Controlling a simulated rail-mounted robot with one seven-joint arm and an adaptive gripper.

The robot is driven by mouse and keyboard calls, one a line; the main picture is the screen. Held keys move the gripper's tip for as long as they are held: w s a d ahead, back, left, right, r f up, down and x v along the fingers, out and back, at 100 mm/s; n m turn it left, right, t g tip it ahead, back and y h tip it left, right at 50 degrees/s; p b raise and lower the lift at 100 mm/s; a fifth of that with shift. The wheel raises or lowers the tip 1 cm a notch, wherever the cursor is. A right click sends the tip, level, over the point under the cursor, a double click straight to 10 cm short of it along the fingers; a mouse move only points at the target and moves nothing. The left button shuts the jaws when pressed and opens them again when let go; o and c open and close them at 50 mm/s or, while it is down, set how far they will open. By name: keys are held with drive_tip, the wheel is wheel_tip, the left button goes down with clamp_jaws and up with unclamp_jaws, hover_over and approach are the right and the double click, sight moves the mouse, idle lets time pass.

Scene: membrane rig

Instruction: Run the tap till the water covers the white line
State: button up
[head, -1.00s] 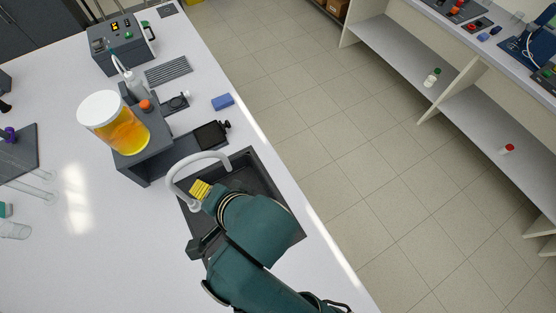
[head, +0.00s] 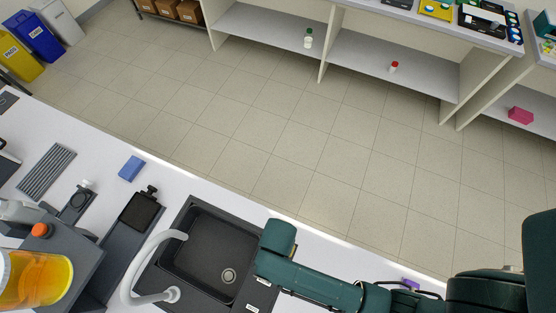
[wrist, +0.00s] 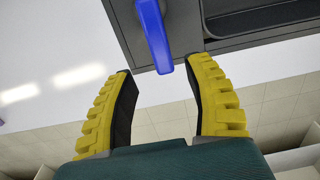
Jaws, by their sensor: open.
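A white curved tap (head: 130,272) arches over the dark sink (head: 190,262) in the head view. The sink basin looks empty and its round drain shows. A blue lever (wrist: 153,34) stands out from a dark grey surface in the wrist view. My gripper (wrist: 160,68) is open, with one yellow finger on each side of the lever's near end. A gap shows on both sides of the lever, so nothing is gripped. In the head view my arm hides the fingers. I see no running water, and I cannot make out a white line.
A clear container of orange liquid (head: 38,278) stands at the left edge. A blue block (head: 131,168), a dark flat device (head: 140,210) and a ribbed grey mat (head: 46,172) lie on the white bench. Open floor (head: 240,140) lies beyond the bench edge.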

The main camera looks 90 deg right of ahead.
wheel_tip(320, 180, down, 5)
drive_tip(key=shift+f, duration=0.2)
clamp_jaws()
idle(0.3)
